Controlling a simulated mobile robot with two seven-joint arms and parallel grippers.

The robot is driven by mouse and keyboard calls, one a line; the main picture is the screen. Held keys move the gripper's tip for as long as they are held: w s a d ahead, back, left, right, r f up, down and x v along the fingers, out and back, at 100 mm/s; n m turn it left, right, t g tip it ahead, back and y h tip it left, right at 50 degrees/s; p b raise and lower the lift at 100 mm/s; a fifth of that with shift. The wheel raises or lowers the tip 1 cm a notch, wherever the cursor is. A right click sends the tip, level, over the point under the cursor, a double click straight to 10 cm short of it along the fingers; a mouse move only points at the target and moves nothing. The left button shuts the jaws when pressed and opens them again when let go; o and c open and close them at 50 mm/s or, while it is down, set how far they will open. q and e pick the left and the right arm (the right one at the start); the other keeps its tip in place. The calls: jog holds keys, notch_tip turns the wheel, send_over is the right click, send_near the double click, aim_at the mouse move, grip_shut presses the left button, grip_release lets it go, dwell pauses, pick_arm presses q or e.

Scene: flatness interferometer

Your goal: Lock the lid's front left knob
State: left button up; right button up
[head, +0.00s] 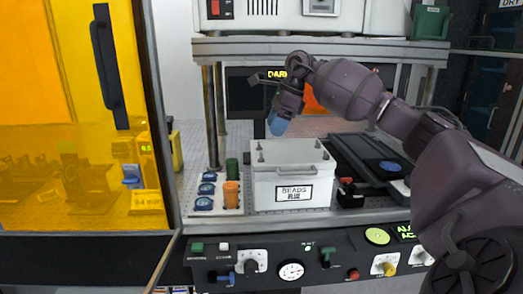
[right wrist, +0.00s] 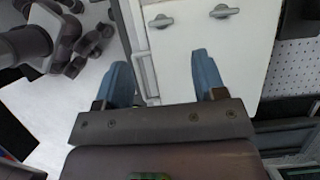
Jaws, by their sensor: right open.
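The white box labelled BEADS BLUE (head: 264,192) stands on the perforated deck, with its pale lid (head: 290,152) on top. Small grey knobs stand near the lid's corners. The front left knob (head: 261,157) is at the lid's near left. In the right wrist view, the front left knob (right wrist: 160,20) and the back left knob (right wrist: 223,11) show near the top, both lying crosswise. My left gripper is not in view.
A shelf (head: 320,49) on posts spans above. A control panel (head: 333,243) runs along the front.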

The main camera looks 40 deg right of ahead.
aim_at(264, 159)
jog(key=x, duration=0.8)
jog(key=shift+w+f, duration=0.2)
jog(key=shift+f, duration=0.2)
jog(key=c, duration=0.9)
